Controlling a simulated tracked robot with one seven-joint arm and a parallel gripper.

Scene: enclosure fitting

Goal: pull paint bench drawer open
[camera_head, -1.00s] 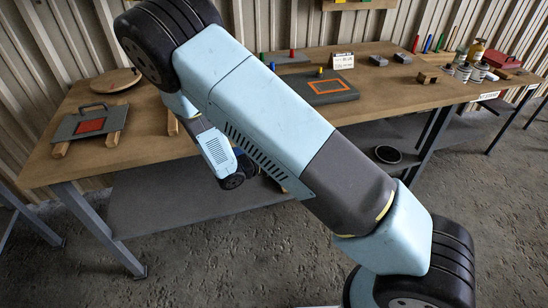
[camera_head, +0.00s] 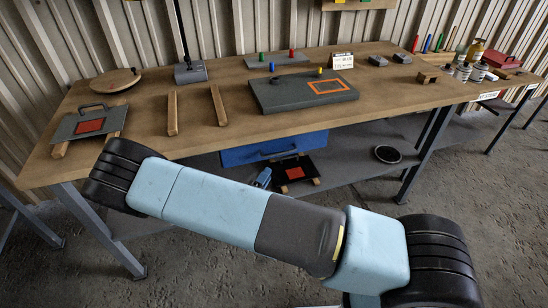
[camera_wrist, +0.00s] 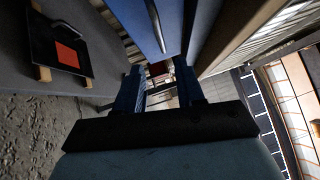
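A blue drawer (camera_head: 255,152) with a dark bar handle (camera_head: 272,152) hangs under the front edge of the wooden bench. Its front sits close under the bench top, with no visible opening. In the wrist view the blue drawer front (camera_wrist: 138,14) and its handle (camera_wrist: 155,22) show at the top. My gripper (camera_wrist: 160,72) is open, its two blue fingers apart with nothing held between them. The handle lies beyond the fingertips, and I see no contact. In the head view a small blue part, apparently my gripper (camera_head: 263,177), shows below the drawer; my arm hides the rest.
A black plate with a red square (camera_head: 296,172) lies on wooden strips on the lower shelf (camera_head: 345,165), beside my gripper. A black ring or dish (camera_head: 387,154) lies farther right. Bench legs (camera_head: 427,150) stand at the sides. A grey slab (camera_head: 280,97) is on the bench top.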

